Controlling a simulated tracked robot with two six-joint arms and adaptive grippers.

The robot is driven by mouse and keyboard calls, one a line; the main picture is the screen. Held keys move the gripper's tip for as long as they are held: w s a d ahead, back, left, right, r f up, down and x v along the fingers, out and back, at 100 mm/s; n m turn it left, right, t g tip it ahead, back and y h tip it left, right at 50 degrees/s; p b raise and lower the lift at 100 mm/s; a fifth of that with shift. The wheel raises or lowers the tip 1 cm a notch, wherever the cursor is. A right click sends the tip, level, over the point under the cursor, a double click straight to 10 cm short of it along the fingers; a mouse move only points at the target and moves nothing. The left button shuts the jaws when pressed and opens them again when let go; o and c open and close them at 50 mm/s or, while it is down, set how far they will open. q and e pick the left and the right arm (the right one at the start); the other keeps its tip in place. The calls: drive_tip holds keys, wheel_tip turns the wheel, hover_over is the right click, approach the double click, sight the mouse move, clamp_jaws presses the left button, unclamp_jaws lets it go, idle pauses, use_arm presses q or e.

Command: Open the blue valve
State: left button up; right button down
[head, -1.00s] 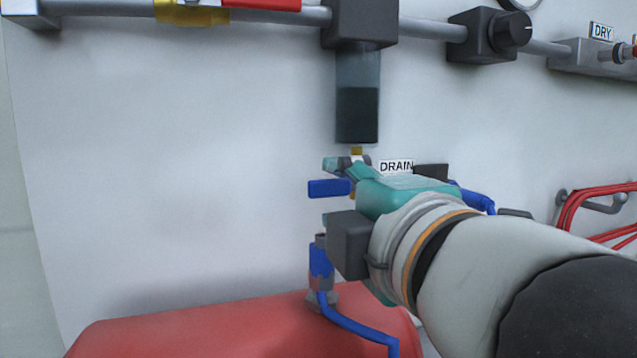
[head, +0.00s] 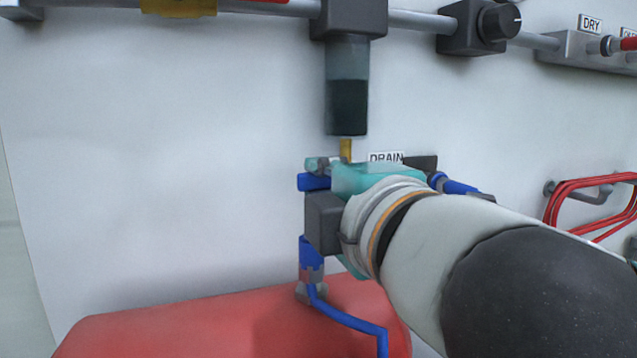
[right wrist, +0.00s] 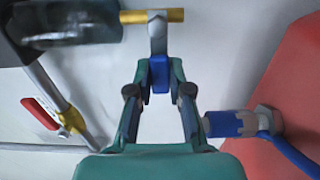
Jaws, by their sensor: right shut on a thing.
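The blue valve handle (head: 314,182) sits just below the sight glass with dark liquid (head: 347,105), beside the DRAIN label (head: 385,158). A short brass pipe (head: 346,150) leads down from the glass to the valve. My right gripper (head: 318,173) is at the handle. In the right wrist view its two fingers (right wrist: 159,75) close on both sides of the blue handle (right wrist: 159,87), in front of the grey valve body and brass pipe (right wrist: 152,16). Its wrist hides much of the valve in the head view. My left gripper is in neither view.
A red tank (head: 220,320) lies below, with a blue fitting (head: 311,252) and blue hose close under my right gripper. A grey pipe with a regulator knob (head: 500,21) runs above. Red hoses (head: 595,200) hang at right. The wall at left is bare.

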drive_tip(key=shift+f+m, duration=0.1)
drive_tip(key=shift+m, duration=0.2)
drive_tip(key=shift+w+d+r+m+b, duration=0.1)
drive_tip(key=shift+r+m+b, duration=0.35)
drive_tip(key=shift+m, duration=0.6)
drive_tip(key=shift+d+r+m+b, duration=0.1)
drive_tip(key=shift+r+m+b, duration=0.35)
drive_tip(key=shift+m, duration=0.65)
drive_tip(key=shift+w+d+r+m+b, duration=0.1)
drive_tip(key=shift+r+m+b, duration=0.1)
drive_tip(key=shift+m+b, duration=0.65)
drive_tip(key=shift+m, duration=0.3)
drive_tip(key=c, duration=1.1)
unclamp_jaws()
drive_tip(key=shift+r, duration=0.1)
drive_tip(key=shift+o, duration=0.2)
drive_tip(key=shift+d+r+p, duration=0.1)
drive_tip(key=shift+p, duration=0.2)
drive_tip(key=shift+s, duration=0.15)
